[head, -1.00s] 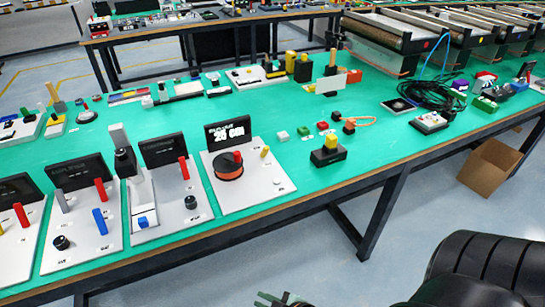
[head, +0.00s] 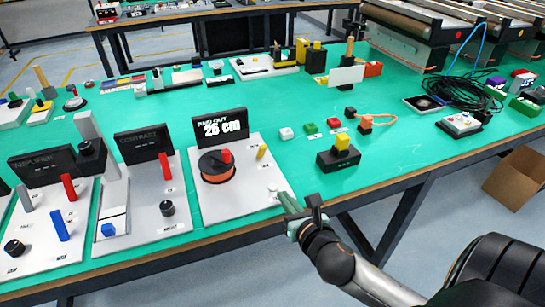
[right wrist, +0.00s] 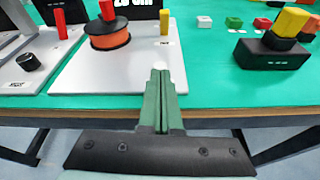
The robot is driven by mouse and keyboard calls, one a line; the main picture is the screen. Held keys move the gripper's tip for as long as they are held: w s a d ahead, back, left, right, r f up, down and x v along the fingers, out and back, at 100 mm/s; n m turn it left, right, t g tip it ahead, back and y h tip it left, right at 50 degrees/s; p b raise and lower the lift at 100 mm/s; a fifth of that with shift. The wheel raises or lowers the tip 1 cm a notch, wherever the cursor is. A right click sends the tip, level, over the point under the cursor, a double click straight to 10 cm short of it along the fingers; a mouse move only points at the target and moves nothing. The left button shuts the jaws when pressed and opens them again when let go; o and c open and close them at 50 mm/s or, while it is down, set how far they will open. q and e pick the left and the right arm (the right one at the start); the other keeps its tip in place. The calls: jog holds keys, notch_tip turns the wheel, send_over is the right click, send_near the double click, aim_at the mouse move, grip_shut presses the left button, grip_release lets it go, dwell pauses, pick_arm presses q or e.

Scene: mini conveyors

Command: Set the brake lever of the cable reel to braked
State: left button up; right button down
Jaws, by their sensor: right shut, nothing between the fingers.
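The cable reel unit is a white panel (head: 238,205) at the table's front edge, with a dark display reading "PAID OUT 25 cm". Its orange and black reel (head: 217,168) has a red knob (head: 226,156). A short yellow lever (head: 262,152) stands at the panel's right; it also shows in the right wrist view (right wrist: 166,21), with a small label below it. A small white button (head: 272,187) is near the panel's front right corner. My right gripper (head: 285,198) is shut and empty, close to that corner, short of the lever. My left gripper is out of view.
Left of the reel stand similar panels with levers and knobs, including the contrast panel (head: 150,200). To the right is a black block with a yellow top (head: 339,155). Small coloured blocks lie behind it.

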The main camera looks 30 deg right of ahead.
jog(key=shift+w+d+r+n, duration=0.25)
jog(key=shift+w+d+n, duration=0.05)
jog(key=shift+w+d, duration=0.05)
jog(key=shift+w+d+r+n, duration=0.2)
jog(key=shift+n, duration=0.1)
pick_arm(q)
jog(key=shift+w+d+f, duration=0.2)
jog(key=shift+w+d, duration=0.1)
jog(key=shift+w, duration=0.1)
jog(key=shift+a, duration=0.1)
